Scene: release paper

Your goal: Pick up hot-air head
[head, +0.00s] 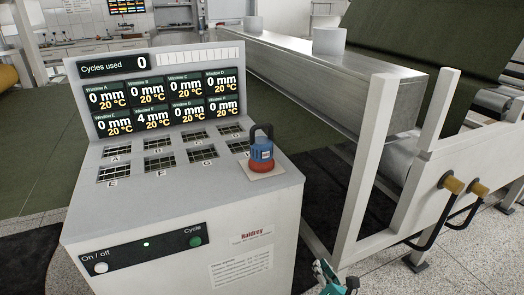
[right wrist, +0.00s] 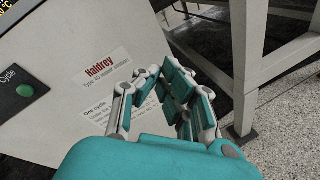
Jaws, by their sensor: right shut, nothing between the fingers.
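The hot-air head (head: 262,152) is a small blue and red device with a black loop handle. It stands upright on a pale square pad (head: 266,171) at the right end of the white console's top. My right gripper (head: 326,272) is low at the bottom edge of the head view, in front of and below the console top, well apart from the hot-air head. In the right wrist view the right gripper (right wrist: 160,72) is shut and empty, in front of the console's front panel. The hot-air head is not in that view. My left gripper is not in view.
The white console (head: 250,200) has a display panel (head: 165,100), small gridded windows and on/off and cycle buttons. A white machine frame (head: 362,165) with black handles (head: 465,200) stands right of it. Speckled floor (head: 485,245) shows at the lower right.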

